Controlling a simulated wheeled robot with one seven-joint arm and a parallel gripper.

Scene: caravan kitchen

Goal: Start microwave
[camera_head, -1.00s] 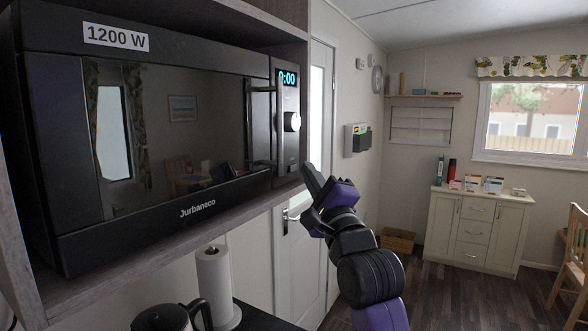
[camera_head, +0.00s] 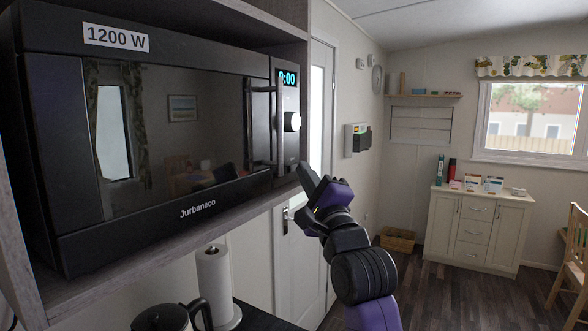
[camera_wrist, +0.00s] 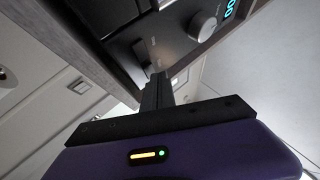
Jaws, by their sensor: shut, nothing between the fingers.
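The black microwave (camera_head: 150,130) sits in a grey wooden shelf at the left of the head view, its door shut. Its display (camera_head: 287,78) reads "0:00" in blue, with a round light knob (camera_head: 292,122) below it and a dark vertical handle (camera_head: 262,125) beside it. My gripper (camera_head: 306,172) is shut and empty, just below and right of the control panel's lower end. In the wrist view the shut fingers (camera_wrist: 157,82) point toward the panel's lower part, with the knob (camera_wrist: 202,25) up and to the right. Whether the fingertips touch the panel I cannot tell.
The shelf's bottom board (camera_head: 170,235) runs under the microwave. Below it stand a kettle (camera_head: 165,318) and a paper roll (camera_head: 214,285). A door (camera_head: 300,260) is behind my arm. A cabinet (camera_head: 478,230) stands farther right, with open floor before it.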

